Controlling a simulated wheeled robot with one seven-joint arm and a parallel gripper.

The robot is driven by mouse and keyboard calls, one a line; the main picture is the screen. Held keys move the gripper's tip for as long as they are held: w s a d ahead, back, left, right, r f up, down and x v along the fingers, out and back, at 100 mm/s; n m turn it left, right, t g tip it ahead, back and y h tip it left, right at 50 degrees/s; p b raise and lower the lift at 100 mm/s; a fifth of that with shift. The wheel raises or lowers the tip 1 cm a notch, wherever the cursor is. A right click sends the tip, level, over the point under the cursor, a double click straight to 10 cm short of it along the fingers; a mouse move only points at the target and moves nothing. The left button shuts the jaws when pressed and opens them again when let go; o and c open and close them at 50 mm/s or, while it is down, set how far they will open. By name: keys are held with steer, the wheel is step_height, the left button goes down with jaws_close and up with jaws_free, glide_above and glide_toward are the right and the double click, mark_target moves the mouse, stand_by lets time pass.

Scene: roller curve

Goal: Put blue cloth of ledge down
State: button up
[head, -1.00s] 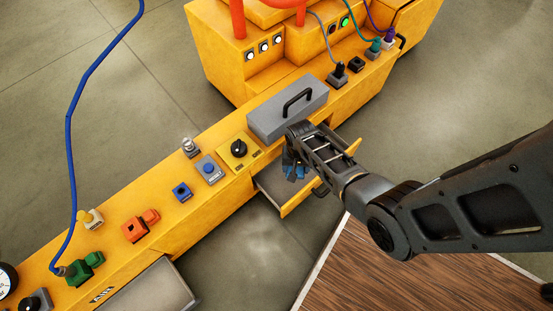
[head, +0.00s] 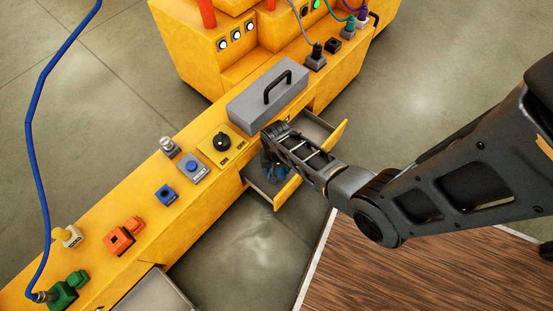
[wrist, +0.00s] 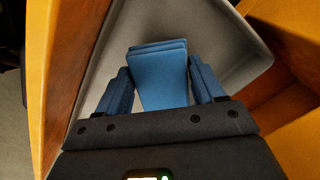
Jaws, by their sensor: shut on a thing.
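The blue cloth (wrist: 160,80) is a folded, flat-sided bundle between the two blue-padded fingers of my gripper (wrist: 160,68) in the wrist view. My gripper is shut on it. Behind the cloth is the grey inside of an open drawer (wrist: 215,35). In the head view my gripper (head: 272,172) points down over or into the open drawer (head: 262,188), which has a yellow front. My wrist hides most of the cloth there. I cannot tell whether the cloth touches the drawer floor. The yellow console top (head: 190,210) forms a ledge beside the drawer.
A grey box with a black handle (head: 250,105) stands on the console just behind my gripper. A black rotary knob (head: 221,142), a blue button (head: 193,166) and sockets line the ledge to the left. A wooden platform (head: 400,270) lies at the lower right.

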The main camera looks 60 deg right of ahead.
steer(key=shift+f+b, duration=0.6)
steer(key=shift+f, duration=0.5)
steer(key=shift+f, duration=0.2)
steer(key=o, duration=1.1)
steer(key=shift+r, duration=0.1)
